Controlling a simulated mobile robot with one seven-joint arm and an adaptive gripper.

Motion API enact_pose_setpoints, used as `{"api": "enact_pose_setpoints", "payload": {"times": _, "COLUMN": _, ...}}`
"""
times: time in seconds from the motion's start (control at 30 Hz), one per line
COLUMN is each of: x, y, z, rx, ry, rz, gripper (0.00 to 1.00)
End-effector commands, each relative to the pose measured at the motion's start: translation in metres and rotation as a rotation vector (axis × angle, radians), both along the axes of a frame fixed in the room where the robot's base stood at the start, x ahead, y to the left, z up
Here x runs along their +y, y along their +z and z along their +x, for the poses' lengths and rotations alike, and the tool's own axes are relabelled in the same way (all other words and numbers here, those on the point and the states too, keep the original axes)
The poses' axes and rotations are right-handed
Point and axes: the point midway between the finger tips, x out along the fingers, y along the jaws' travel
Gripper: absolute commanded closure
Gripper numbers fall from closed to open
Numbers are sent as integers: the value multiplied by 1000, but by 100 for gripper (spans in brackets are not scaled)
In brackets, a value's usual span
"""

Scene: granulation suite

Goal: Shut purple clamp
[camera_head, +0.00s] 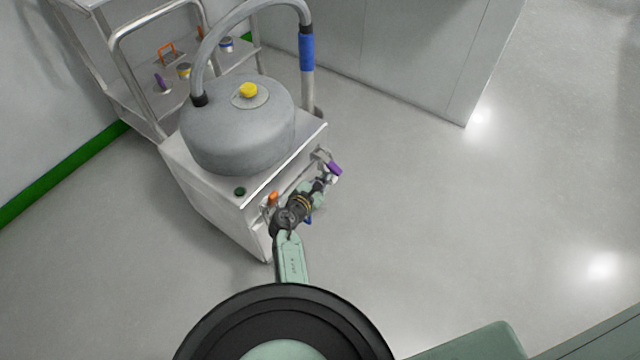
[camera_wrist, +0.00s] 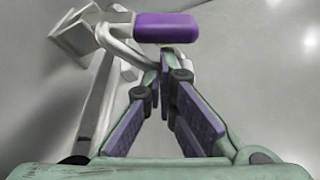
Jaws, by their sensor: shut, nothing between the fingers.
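The purple clamp handle (camera_head: 334,169) sticks out from the right end of the front of a white cart. In the wrist view the purple handle (camera_wrist: 166,28) lies across the top centre, joined to a bent metal arm on a grey bracket (camera_wrist: 74,30) at the upper left. My gripper (camera_head: 319,184) is close to the handle, just below and left of it in the head view. In the wrist view my gripper (camera_wrist: 164,60) has its fingertips together with nothing between them, next to the metal arm. I cannot tell whether the fingertips touch the clamp.
The white cart (camera_head: 215,190) carries a grey domed vessel (camera_head: 240,125) with a yellow cap and a hose. An orange handle (camera_head: 273,199) shows left on the cart front. A shelf rack (camera_head: 130,95) stands behind; floor to the right is clear.

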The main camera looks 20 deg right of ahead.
Motion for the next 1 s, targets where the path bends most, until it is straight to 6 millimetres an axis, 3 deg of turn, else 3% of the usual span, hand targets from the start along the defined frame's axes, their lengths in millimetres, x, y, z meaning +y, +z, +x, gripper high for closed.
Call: {"api": "enact_pose_setpoints", "payload": {"times": 1.0, "x": -4, "y": 8, "z": -5, "rx": 95, "ry": -1, "rz": -72, "gripper": 100}}
